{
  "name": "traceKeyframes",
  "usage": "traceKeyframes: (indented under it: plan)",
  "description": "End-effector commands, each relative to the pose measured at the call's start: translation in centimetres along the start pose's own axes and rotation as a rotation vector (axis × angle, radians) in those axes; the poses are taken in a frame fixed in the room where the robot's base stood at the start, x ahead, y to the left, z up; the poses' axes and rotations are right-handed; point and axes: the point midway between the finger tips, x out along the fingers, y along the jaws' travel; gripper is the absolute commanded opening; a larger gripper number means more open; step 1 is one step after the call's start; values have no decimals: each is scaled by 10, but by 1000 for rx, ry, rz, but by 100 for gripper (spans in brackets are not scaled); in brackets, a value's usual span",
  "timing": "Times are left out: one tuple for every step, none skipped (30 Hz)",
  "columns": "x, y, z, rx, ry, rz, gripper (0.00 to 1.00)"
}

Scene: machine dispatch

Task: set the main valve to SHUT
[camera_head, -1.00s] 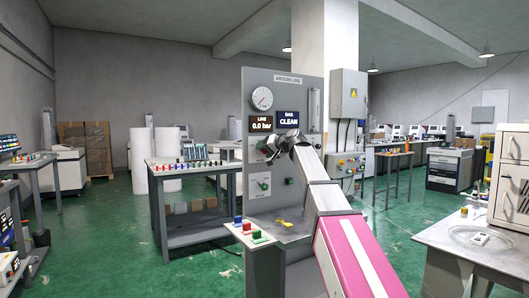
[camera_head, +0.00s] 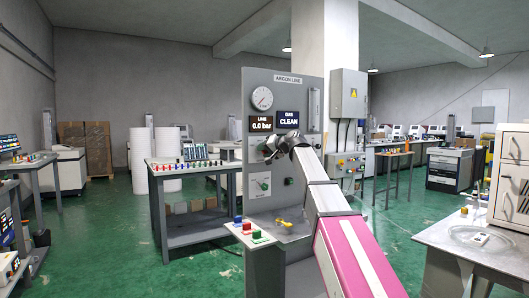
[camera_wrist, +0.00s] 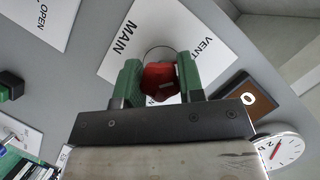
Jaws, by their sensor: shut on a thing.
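The main valve's red handle (camera_wrist: 160,82) shows in the wrist view beside a white plate marked MAIN and VENT (camera_wrist: 160,40). My gripper (camera_wrist: 159,76) is shut on this red handle, with one green finger on each side. In the head view my gripper (camera_head: 271,148) is at the grey ARGON LINE panel (camera_head: 300,100), below the screens, and hides the handle. Part of a plate marked OPEN (camera_wrist: 45,22) shows at the wrist view's upper left. Which mark the handle points to cannot be told.
The line screen (camera_head: 261,123) reads 0.0 bar and the gas screen (camera_head: 288,118) reads CLEAN. A round gauge (camera_head: 262,97) sits above them. A lower green valve (camera_head: 264,184) is on the panel.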

Motion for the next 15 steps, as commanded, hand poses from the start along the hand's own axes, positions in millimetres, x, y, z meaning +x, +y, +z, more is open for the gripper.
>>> traceKeyframes:
  plan:
    - [0, 1, 0, 27, 0, -10, 12]
    - [0, 1, 0, 45, 0, -18, 12]
    - [0, 1, 0, 72, -1, -29, 12]
    - [0, 1, 0, 93, -1, -38, 12]
    - [0, 1, 0, 116, -1, -47, 12]
    - [0, 1, 0, 148, -1, -61, 12]
    - [0, 1, 0, 173, -1, -71, 12]
    - [0, 1, 0, 198, -1, -82, 12]
    - [0, 1, 0, 233, -1, -96, 12]
    - [0, 1, 0, 260, -1, -107, 12]
    - [0, 1, 0, 286, 0, -118, 12]
    - [-1, 1, 0, 323, 0, -133, 12]
    - [-1, 1, 0, 348, 0, -143, 12]
    - [-1, 1, 0, 376, 0, -155, 12]
    - [-1, 1, 0, 410, 0, -169, 12]
